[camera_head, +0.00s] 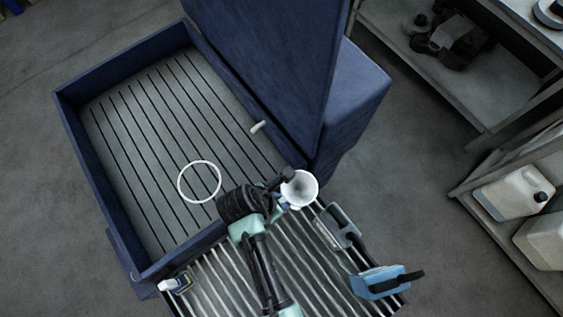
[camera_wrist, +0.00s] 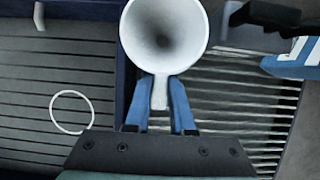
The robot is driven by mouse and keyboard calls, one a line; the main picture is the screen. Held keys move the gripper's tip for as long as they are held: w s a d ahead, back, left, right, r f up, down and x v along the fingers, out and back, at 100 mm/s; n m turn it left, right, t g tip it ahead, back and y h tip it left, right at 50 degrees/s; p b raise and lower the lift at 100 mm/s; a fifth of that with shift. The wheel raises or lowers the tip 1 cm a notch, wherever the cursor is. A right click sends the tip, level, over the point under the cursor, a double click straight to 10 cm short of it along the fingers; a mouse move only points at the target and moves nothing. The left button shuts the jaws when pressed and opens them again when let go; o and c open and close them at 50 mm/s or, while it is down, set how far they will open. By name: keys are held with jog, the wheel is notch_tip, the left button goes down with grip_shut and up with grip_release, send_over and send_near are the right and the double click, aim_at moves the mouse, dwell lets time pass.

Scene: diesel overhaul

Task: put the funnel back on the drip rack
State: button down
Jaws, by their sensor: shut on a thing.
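The white funnel (camera_head: 300,188) is held by my gripper (camera_head: 287,200), its wide mouth facing the cameras. In the wrist view the funnel (camera_wrist: 163,40) shows with a narrow white part between the two blue fingers of my gripper (camera_wrist: 162,92), which are shut on it. A rack of pale metal bars (camera_head: 225,275), which looks like the drip rack, lies in front of the blue basin. The funnel appears above the rack's far right corner, near the basin's edge; its height cannot be told. My arm hides part of the rack.
A grey handled item (camera_head: 338,228), a blue item (camera_head: 378,283) and a small container (camera_head: 178,283) edge the rack.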

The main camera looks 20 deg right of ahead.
notch_tip(320, 180, down, 7)
jog(key=b, duration=0.7)
jog(key=shift+w+f, duration=0.1)
jog(key=shift+f, duration=0.05)
jog(key=shift+p, duration=0.3)
jog(key=shift+f, duration=0.1)
dwell(0.3)
jog(key=shift+f+b, duration=0.8)
jog(key=shift+f, duration=0.3)
jog(key=c, duration=0.7)
grip_release()
